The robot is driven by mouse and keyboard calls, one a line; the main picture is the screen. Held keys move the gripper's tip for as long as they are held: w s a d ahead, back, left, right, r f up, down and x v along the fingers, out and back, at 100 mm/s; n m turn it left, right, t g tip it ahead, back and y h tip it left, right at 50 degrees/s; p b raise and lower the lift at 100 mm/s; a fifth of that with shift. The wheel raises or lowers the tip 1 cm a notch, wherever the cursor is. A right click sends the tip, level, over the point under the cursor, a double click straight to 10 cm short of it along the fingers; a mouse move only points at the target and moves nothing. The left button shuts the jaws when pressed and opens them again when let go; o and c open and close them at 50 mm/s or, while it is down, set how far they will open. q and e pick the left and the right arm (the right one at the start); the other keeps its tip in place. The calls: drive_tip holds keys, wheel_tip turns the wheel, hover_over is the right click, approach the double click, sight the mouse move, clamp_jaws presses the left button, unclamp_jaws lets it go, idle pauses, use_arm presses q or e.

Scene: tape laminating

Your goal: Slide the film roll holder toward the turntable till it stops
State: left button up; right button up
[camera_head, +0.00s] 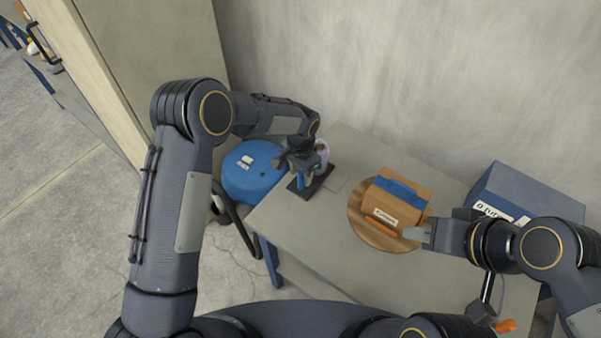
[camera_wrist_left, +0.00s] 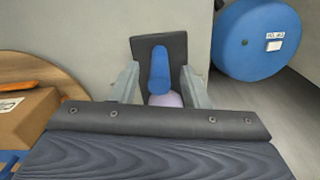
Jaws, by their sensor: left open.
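The film roll holder has a dark flat base (camera_head: 318,183) and a blue upright part, which also shows in the left wrist view (camera_wrist_left: 159,68). A pale purple roll (camera_head: 323,149) is at the holder, partly hidden. My left gripper (camera_head: 301,168) is open over the holder; in the left wrist view its fingers (camera_wrist_left: 160,88) stand on either side of the blue part and purple roll, with no clear contact. The round wooden turntable (camera_head: 361,229) is to the right of the holder and carries a cardboard box (camera_head: 402,197) with a blue strip. My right gripper (camera_head: 418,235) is at the turntable's right edge; its jaw gap cannot be made out.
The grey table (camera_head: 300,238) has bare surface between holder and turntable. A blue drum (camera_head: 250,180) stands beyond the table's left edge. A blue bin (camera_head: 540,195) is at the right. An orange-handled tool (camera_head: 505,326) lies at the lower right.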

use_arm(q)
drive_tip(key=shift+f, duration=0.95)
clamp_jaws()
